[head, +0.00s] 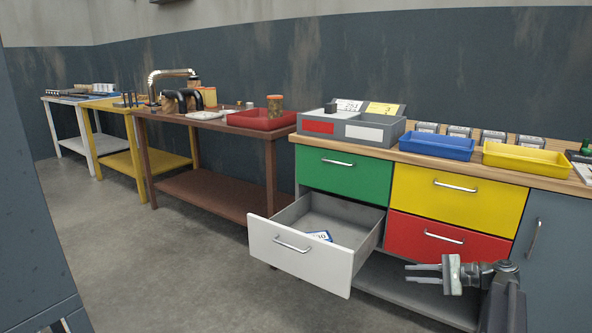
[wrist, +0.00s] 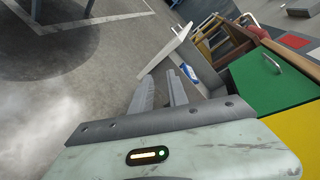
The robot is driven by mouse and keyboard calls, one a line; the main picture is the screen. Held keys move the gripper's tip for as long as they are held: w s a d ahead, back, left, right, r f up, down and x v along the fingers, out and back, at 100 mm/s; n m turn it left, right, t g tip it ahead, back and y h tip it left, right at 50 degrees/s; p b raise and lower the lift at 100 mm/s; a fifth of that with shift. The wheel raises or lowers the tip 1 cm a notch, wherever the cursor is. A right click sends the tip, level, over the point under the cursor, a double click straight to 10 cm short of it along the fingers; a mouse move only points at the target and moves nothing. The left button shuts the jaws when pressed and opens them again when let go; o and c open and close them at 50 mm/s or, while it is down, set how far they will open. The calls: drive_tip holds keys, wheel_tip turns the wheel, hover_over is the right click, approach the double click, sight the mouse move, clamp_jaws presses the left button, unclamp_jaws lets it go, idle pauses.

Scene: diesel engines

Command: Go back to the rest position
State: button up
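My gripper (head: 424,274) is in front of the red drawer (head: 445,239) in the head view, with its fingers pointing left. Its two fingers (wrist: 161,94) stand apart in the wrist view, with nothing between them. The white drawer (head: 300,256) to its left is pulled out. A small blue and white packet (head: 319,236) lies inside that drawer, and it also shows in the wrist view (wrist: 189,72). The gripper is apart from the open drawer.
The green drawer (head: 343,172) and yellow drawer (head: 458,200) are shut. A brown bench (head: 205,190) is farther left. The floor (head: 170,270) at left is clear.

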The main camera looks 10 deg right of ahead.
drive_tip(key=a+f+n+g+h+p, duration=0.1)
drive_tip(key=a+f+n+g, duration=0.15)
drive_tip(key=a, duration=0.95)
drive_tip(key=a+f+n+g+p, duration=0.1)
drive_tip(key=a+n+g, duration=0.15)
drive_tip(key=a, duration=0.85)
drive_tip(key=s+a+f+n+g+h+p, duration=0.35)
drive_tip(key=s+a+f+n+h, duration=0.3)
drive_tip(key=s+a, duration=0.4)
drive_tip(key=d+n+h, duration=0.2)
drive_tip(key=d+h, duration=0.3)
drive_tip(key=d, duration=0.2)
wheel_tip(320, 180, up, 36)
drive_tip(key=p, duration=3.7)
drive_tip(key=shift+s+r, duration=0.2)
drive_tip(key=shift+s, duration=0.2)
drive_tip(key=shift+a+t, duration=0.1)
drive_tip(key=shift+t, duration=0.15)
